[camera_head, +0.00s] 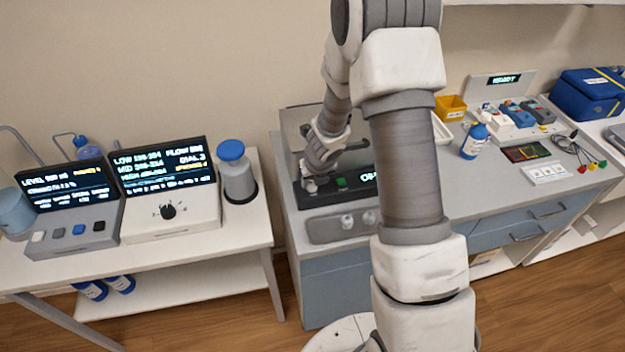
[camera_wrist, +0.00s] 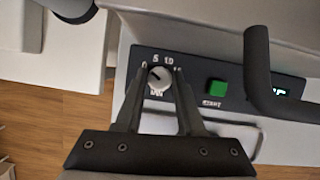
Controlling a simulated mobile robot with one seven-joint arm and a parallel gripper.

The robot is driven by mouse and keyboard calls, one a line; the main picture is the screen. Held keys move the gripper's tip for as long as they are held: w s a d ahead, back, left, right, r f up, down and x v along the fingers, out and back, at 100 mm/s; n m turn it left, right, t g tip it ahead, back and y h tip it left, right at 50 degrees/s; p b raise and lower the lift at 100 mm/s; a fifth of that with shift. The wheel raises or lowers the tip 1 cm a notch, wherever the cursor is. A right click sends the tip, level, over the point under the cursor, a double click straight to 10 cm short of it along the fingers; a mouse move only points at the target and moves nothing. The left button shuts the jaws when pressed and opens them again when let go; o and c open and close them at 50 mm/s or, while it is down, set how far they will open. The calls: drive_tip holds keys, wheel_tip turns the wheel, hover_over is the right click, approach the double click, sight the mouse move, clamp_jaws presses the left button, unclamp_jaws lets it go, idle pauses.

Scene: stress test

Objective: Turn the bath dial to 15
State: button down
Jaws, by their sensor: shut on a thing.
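The bath dial (camera_wrist: 159,78) is a small pale round knob on the dark front panel (camera_wrist: 230,75) of the bath. In the wrist view, marks including 5 and 10 stand around its top. A dark pointer line shows on its face, but its exact reading is too small to tell. My gripper (camera_wrist: 160,74) is shut on the dial, with one dark finger on each side of it. In the head view my gripper (camera_head: 309,184) is at the left end of the bath's panel, and the dial is mostly hidden there.
A green button (camera_wrist: 216,88) sits right of the dial, beside my right finger. A dark curved handle (camera_wrist: 262,70) juts out further right. Another instrument with a black knob (camera_head: 168,211) stands on the left table.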

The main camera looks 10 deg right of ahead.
drive_tip(key=m+p, duration=0.1)
drive_tip(key=m, duration=0.1)
drive_tip(key=m+h+p, duration=0.1)
drive_tip(key=m, duration=0.1)
drive_tip(key=shift+a+r+h, duration=0.15)
drive_tip(key=shift+h, duration=0.15)
drive_tip(key=m+h+p, duration=0.1)
drive_tip(key=m, duration=0.1)
drive_tip(key=m+g+p, duration=0.1)
drive_tip(key=m+p, duration=0.1)
drive_tip(key=m, duration=0.1)
drive_tip(key=shift+a+m+h, duration=0.1)
drive_tip(key=shift+m+h, duration=0.2)
drive_tip(key=shift+h, duration=0.1)
drive_tip(key=m, duration=0.1)
drive_tip(key=m+g, duration=0.1)
drive_tip(key=m, duration=0.1)
drive_tip(key=shift+w+f+m+h, duration=0.1)
drive_tip(key=shift+f+m+h, duration=0.1)
drive_tip(key=shift+m+h, duration=0.15)
drive_tip(key=shift+w+m+g+h+b, duration=0.1)
drive_tip(key=shift+m+g+h+b, duration=0.3)
drive_tip(key=shift+m, duration=0.7)
drive_tip(key=shift+m+g+h+b, duration=0.1)
drive_tip(key=shift+m+g, duration=0.5)
drive_tip(key=shift+m, duration=0.45)
drive_tip(key=c, duration=0.5)
unclamp_jaws()
